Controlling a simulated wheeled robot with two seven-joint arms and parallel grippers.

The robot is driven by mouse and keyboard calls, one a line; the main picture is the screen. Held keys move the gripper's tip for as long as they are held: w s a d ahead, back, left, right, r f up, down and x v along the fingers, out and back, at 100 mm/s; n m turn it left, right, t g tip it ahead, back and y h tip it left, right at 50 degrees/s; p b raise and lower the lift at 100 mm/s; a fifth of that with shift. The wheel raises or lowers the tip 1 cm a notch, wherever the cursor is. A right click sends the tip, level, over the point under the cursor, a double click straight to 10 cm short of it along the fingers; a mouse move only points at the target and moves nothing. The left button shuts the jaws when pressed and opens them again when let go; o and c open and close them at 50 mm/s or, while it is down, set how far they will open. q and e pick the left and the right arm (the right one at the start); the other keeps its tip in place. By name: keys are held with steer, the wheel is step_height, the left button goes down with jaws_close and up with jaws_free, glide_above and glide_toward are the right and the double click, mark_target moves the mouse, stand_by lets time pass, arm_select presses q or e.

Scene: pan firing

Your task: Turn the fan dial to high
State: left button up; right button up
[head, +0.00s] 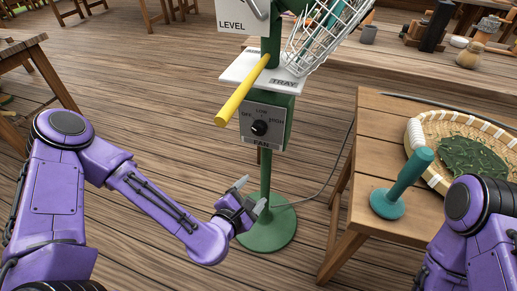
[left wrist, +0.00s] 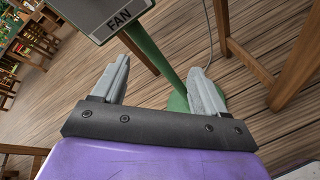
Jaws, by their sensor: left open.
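The fan dial (head: 259,128) is a black round knob on a grey panel (head: 273,140) marked OFF, LOW and HIGH, with FAN below. The panel is on a green box on a post. The dial's setting is too small to tell surely. My left gripper (head: 250,195) is open and empty, below the panel and apart from the dial, close to the post. In the left wrist view my left gripper (left wrist: 160,66) has its fingers spread, with the panel's FAN edge (left wrist: 119,18) at the top; the dial is out of that view. My right gripper is not in view.
A yellow handle (head: 242,91) juts out above the panel by a white TRAY plate (head: 236,75). The post's round green base (head: 268,235) stands on the plank floor. At right, a wooden table (head: 378,153) bears a teal handled tool (head: 402,185) and a woven basket (head: 414,137).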

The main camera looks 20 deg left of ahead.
mark_target(257, 132)
arm_select(q)
steer(key=w+a+r+n+t+y, duration=0.25)
steer(key=w+r+n+t, duration=0.2)
steer(key=r+n, duration=0.3)
steer(key=shift+m+g+h, duration=0.25)
steer(key=shift+m+h, duration=0.1)
steer(key=shift+m, duration=0.1)
steer(key=w, duration=1)
steer(key=shift+w+a+r, duration=0.1)
steer(key=shift+w+r, duration=0.15)
steer(key=shift+r, duration=0.05)
steer(key=c, duration=1.1)
